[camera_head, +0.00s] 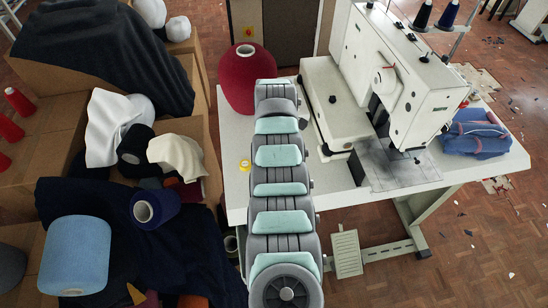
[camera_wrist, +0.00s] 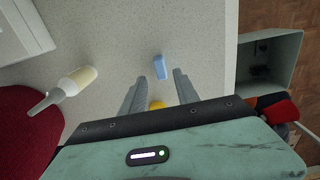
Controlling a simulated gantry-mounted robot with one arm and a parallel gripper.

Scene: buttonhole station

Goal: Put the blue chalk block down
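The blue chalk block (camera_wrist: 160,67) shows in the wrist view as a small light-blue block on the pale speckled table top (camera_wrist: 195,30). It lies around the line between my fingertips, with a visible gap on each side. My gripper (camera_wrist: 160,75) is open, its two grey fingers spread apart and not touching the block. I cannot tell how far above the table the fingertips are. In the head view my arm hides the gripper and the chalk block.
A nozzled bottle (camera_wrist: 76,82) and red yarn cone (camera_wrist: 28,135) are left in the wrist view. A yellow round thing (camera_wrist: 157,104) shows between the finger bases. A grey bin (camera_wrist: 270,62) stands beyond the table edge. The sewing machine (camera_head: 400,75) occupies the table's right.

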